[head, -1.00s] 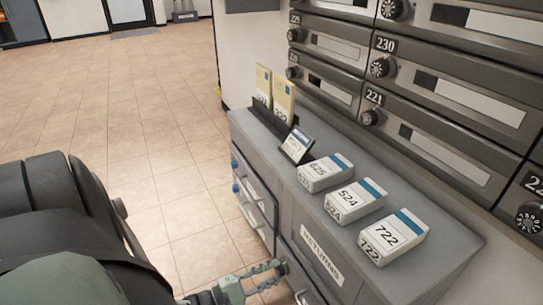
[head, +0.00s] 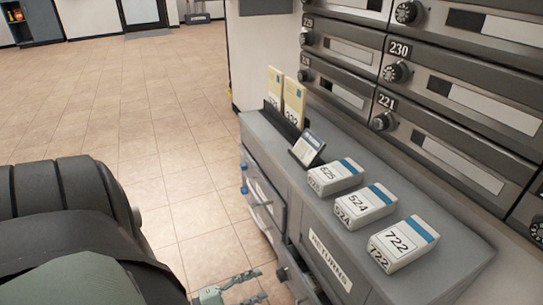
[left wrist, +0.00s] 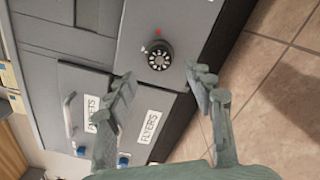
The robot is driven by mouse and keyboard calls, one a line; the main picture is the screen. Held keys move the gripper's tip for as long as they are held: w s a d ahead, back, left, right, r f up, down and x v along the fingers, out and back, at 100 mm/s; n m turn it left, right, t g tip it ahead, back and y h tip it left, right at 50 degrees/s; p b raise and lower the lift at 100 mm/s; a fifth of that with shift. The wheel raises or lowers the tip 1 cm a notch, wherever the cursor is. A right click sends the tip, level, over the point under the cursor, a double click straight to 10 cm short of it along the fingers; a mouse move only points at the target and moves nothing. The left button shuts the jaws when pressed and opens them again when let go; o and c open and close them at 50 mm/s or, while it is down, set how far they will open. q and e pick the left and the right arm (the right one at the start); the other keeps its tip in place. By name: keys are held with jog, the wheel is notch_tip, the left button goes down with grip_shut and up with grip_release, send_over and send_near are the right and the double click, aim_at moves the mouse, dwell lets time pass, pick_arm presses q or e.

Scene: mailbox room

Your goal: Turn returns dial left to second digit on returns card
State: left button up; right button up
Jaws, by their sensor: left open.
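The returns dial (left wrist: 158,55) is a round black knob with white digits on a grey panel in the left wrist view, with a red mark above it. My left gripper (left wrist: 165,88) is open, its fingers apart and below the dial, which shows between and beyond the tips; they do not appear to grip it. In the head view the left gripper (head: 247,286) is at the bottom edge, beside the front of the grey cabinet with the RETURNS label (head: 330,261). A small card on a stand (head: 307,149) sits on the cabinet top; its digits are too small to read. My right gripper is not in view.
White boxes marked 625 (head: 335,176), 524 (head: 365,206) and 722 (head: 403,243) stand on the cabinet (head: 455,245). Yellow cards (head: 293,101) stand behind. Mailboxes with dials (head: 396,73) line the wall. A FLYERS label (left wrist: 150,127) marks the front. The tiled floor is clear.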

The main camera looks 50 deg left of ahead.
pick_arm(q)
jog(key=shift+v, duration=2.3)
jog(key=v, duration=1.2)
jog(key=shift+r, duration=0.1)
